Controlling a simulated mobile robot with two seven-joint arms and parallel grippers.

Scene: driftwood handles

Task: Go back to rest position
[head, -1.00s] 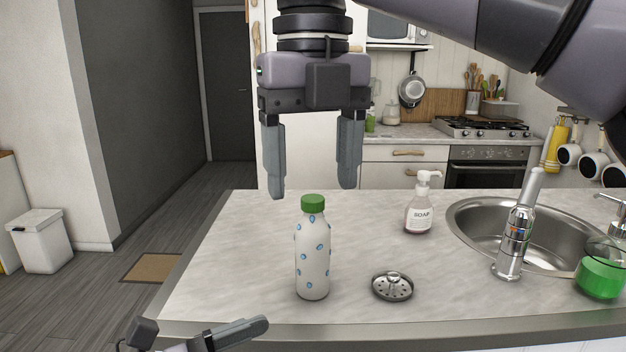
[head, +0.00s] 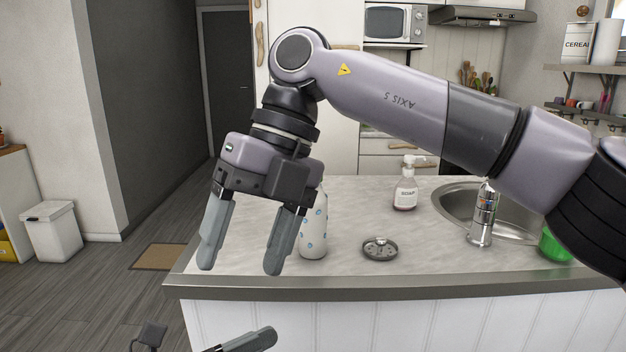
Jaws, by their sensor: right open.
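My right gripper (head: 240,268) hangs open and empty, its two grey fingers pointing down in front of the counter's left part. Its arm comes in from the right across the view. A white bottle with blue dots (head: 314,238) stands upright on the counter just right of the fingers, partly hidden behind the gripper; its top is covered. My left gripper shows only in part at the bottom edge, with one finger (head: 250,341) plain to see, so its opening cannot be judged.
The marble counter (head: 350,215) holds a soap bottle (head: 405,188), a metal sink strainer (head: 380,249), a tap (head: 482,215) and a sink (head: 450,205). A green container (head: 553,246) is partly behind my right arm. Floor left of the counter is open, with a brown mat (head: 158,257) and a white bin (head: 54,232).

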